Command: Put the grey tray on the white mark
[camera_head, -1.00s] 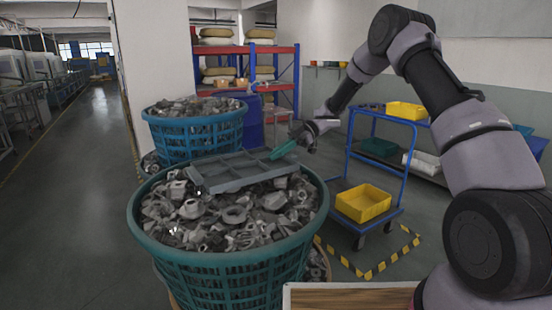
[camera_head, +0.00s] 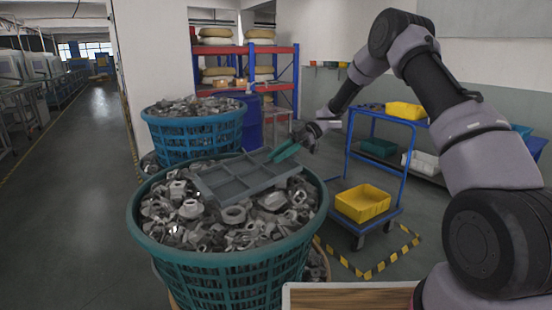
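The grey tray (camera_head: 233,181) is shallow, with dividers. It is tilted over the metal parts in the near teal basket, its left end lower in the picture. I cannot tell whether it still touches the parts. My gripper (camera_head: 274,157) has teal fingers, which reach over the tray's right end with the tray's edge at them. The tray has moved together with the fingers, so they appear shut on it. The exact contact is too small to see clearly. No white mark shows in this view.
The near teal basket (camera_head: 232,262) is full of metal parts, and a second full basket (camera_head: 195,133) stands behind it. A blue trolley (camera_head: 352,175) with a yellow bin (camera_head: 362,202) stands to the right. A wooden surface (camera_head: 350,299) shows at the bottom edge. The left floor is clear.

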